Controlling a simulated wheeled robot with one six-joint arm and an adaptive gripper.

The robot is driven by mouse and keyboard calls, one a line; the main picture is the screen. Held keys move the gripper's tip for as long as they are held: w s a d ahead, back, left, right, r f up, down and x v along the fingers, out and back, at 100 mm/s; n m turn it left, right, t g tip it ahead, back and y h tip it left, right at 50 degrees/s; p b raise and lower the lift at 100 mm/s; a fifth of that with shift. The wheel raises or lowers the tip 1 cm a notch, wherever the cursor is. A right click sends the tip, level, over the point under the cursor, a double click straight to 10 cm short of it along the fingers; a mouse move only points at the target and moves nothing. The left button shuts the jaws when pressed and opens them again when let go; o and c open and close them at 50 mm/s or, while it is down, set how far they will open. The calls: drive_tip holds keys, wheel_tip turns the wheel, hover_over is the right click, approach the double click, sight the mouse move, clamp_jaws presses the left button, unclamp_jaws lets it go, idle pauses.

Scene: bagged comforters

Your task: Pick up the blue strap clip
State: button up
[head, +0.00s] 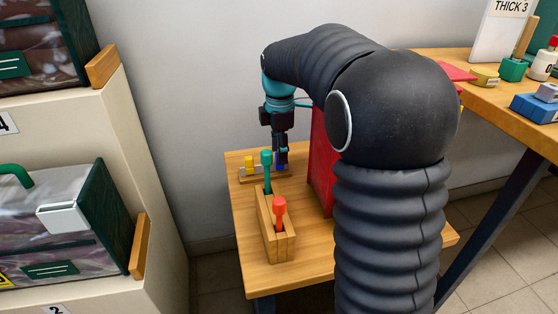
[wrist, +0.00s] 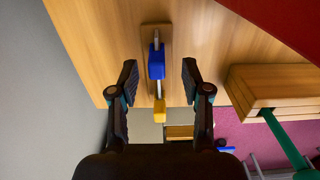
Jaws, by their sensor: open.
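The blue strap clip (wrist: 156,62) sits on a thin pale bar above a small wooden base (wrist: 155,32). In the head view only a small part of the blue clip (head: 280,167) shows below my gripper (head: 281,156). In the wrist view my gripper (wrist: 159,70) is open, with one finger on each side of the blue clip and a visible gap to both. Nothing is held. A yellow clip (wrist: 159,112) sits on the same bar, and it also shows in the head view (head: 249,162), left of my gripper.
A wooden block (head: 270,240) holding a green-handled tool (head: 267,160) and a red-handled tool (head: 280,207) stands in front on the small table (head: 305,262). A red box (head: 322,165) stands close right of my gripper. The wall is behind.

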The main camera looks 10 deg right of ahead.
drive_tip(key=shift+w+f, duration=0.15)
drive_tip(key=shift+f, duration=1.6)
drive_tip(key=c, duration=0.8)
drive_tip(key=shift+r, duration=0.1)
wheel_tip(320, 180, up, 28)
drive_tip(key=p, duration=0.3)
